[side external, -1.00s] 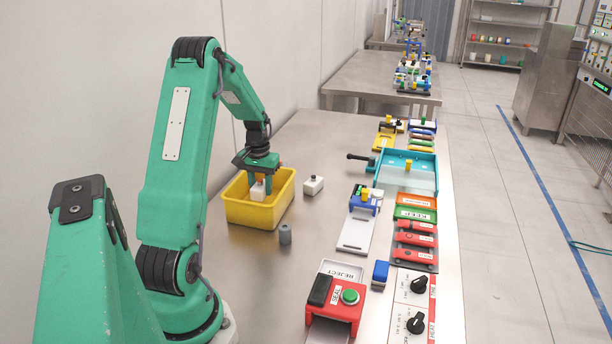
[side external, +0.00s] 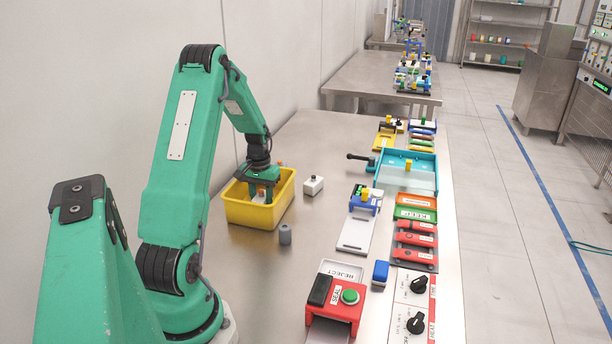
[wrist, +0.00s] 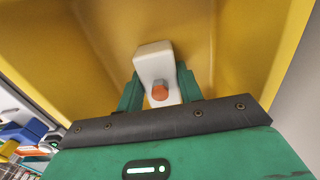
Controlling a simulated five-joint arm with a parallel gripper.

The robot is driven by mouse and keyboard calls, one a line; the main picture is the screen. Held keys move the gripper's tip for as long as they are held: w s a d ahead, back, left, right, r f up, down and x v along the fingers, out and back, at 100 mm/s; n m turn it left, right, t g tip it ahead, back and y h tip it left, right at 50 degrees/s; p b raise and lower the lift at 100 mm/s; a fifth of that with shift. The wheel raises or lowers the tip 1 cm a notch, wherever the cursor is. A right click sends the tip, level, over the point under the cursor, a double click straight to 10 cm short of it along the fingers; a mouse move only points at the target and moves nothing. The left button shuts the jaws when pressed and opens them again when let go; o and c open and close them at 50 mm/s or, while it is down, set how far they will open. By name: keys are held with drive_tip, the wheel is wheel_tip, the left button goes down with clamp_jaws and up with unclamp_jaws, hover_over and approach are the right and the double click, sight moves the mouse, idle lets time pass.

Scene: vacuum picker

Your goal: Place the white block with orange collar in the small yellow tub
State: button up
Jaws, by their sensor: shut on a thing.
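The white block with orange collar (wrist: 153,60) is between my gripper's fingers (wrist: 158,88) in the wrist view, its orange part facing the camera. My gripper (side external: 262,190) is shut on it in the side view, down inside the small yellow tub (side external: 248,213). The tub's yellow walls surround the block, which is partly hidden by the fingers and the tub's rim. I cannot tell whether the block touches the tub floor.
A red SEAL fixture (side external: 343,303) and other fixtures line the right side. Bare metal table lies between.

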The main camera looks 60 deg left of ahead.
sight(261, 193)
drive_tip(key=o, duration=1)
drive_tip(key=shift+f, duration=0.1)
drive_tip(key=shift+o, duration=0.2)
wheel_tip(261, 193, up, 12)
drive_tip(key=shift+r, duration=0.2)
